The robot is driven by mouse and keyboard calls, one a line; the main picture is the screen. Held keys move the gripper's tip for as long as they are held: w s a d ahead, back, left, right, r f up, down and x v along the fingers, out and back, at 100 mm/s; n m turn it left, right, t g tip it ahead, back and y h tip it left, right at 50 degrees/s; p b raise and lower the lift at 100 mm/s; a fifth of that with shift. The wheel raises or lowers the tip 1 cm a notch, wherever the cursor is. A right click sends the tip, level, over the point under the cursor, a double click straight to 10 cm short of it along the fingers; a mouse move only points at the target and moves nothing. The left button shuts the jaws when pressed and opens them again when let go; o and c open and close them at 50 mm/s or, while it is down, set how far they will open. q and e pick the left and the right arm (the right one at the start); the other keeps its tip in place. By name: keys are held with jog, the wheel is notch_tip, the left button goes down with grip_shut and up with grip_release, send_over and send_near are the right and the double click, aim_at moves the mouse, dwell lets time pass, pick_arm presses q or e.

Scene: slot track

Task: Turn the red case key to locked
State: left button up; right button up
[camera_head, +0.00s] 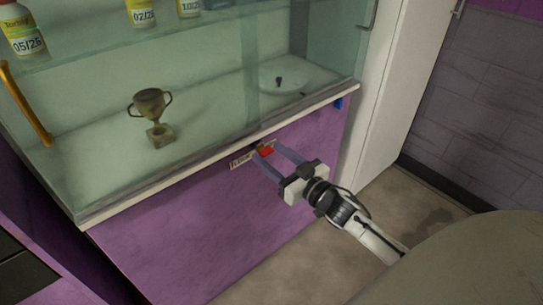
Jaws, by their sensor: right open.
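The red case key (266,152) sits at the front of the display case, just below its lower ledge. A small pale label plate (241,161) is beside it on the left; its lettering is too small to read surely. My right gripper (264,150) is open, with its two bluish fingers reaching up to the key, one on either side of it in the picture. I cannot tell whether the fingers touch the key. My left gripper is not in view.
The glass case (205,85) holds a trophy cup (151,104), a white dish (284,80) and bottles on an upper shelf. A yellow handle (25,103) is at the left. A purple panel (190,225) lies below the ledge. Open floor (400,200) is at the right.

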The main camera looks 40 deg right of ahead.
jog(key=shift+w, duration=0.15)
jog(key=shift+c, duration=0.6)
jog(key=c, duration=0.9)
